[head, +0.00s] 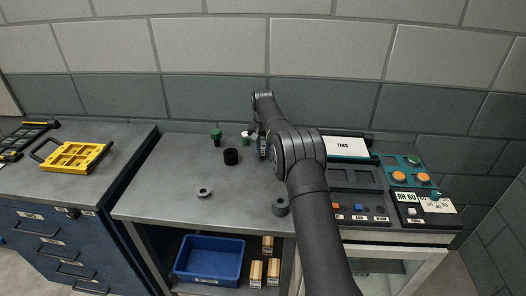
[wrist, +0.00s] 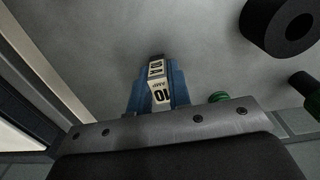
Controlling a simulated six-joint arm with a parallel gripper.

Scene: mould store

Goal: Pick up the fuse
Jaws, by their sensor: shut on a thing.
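In the wrist view the fuse (wrist: 157,93) stands up beyond the metal edge of my gripper (wrist: 165,122), near the picture's middle. My gripper is shut on the fuse. The fuse's lower part is hidden by the gripper in the wrist view. I cannot tell whether the fuse touches the bench.
A black ring (head: 231,157) and a green-topped knob (head: 216,137) stand left of my gripper. A grey ring (head: 204,193) and a dark cylinder (head: 280,207) are nearer the front. A button panel (head: 387,159) is at right. The bench (head: 160,185) is clear at left.

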